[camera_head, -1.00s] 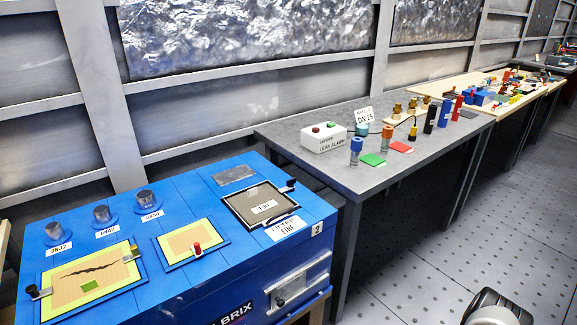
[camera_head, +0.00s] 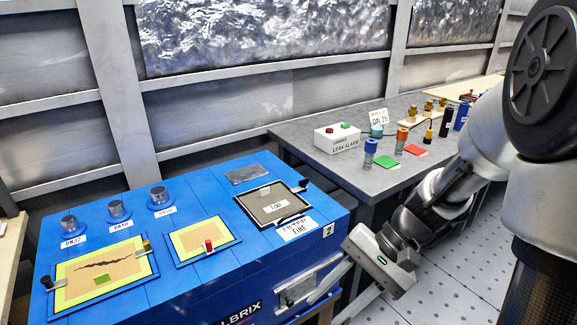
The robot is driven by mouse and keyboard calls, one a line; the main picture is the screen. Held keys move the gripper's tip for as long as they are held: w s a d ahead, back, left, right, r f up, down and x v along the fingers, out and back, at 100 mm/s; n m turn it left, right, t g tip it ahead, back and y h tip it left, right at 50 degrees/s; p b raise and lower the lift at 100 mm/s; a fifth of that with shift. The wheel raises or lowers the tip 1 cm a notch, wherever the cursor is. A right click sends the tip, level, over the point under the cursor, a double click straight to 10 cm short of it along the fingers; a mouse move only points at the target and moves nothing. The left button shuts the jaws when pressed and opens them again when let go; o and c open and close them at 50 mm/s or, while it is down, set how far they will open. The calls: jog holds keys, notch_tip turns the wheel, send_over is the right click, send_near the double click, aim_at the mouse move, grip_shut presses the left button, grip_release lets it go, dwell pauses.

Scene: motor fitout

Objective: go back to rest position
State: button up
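My arm fills the right side of the head view. My gripper (camera_head: 372,262) hangs at the lower middle right, in front of the blue cabinet's right front corner and above the floor. Its fingers are hard to make out, so I cannot tell whether it is open or shut. No held object shows. The blue cabinet (camera_head: 200,290) stands at the left, with a cracked panel (camera_head: 102,270), a smaller yellow panel (camera_head: 203,240), a dark framed panel (camera_head: 273,204) and several grey knobs (camera_head: 160,197) on top.
Perforated floor (camera_head: 450,292) lies open at the lower right.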

jog(key=s+d+r+n+t+h, duration=0.2)
jog(key=d+r+n+t+h, duration=0.1)
jog(key=r, duration=0.4)
jog(key=s+d+r+n+t+h, duration=0.2)
jog(key=r+t+h, duration=0.2)
jog(key=r, duration=0.3)
jog(key=shift+s+d+r+n+t+h, duration=0.25)
jog(key=shift+d+r+n+t+h, duration=0.05)
jog(key=shift+d+r+n+t, duration=0.1)
notch_tip(320, 180, up, 20)
jog(key=p, duration=2)
jog(key=shift+r+p, duration=0.2)
jog(key=shift+p, duration=0.15)
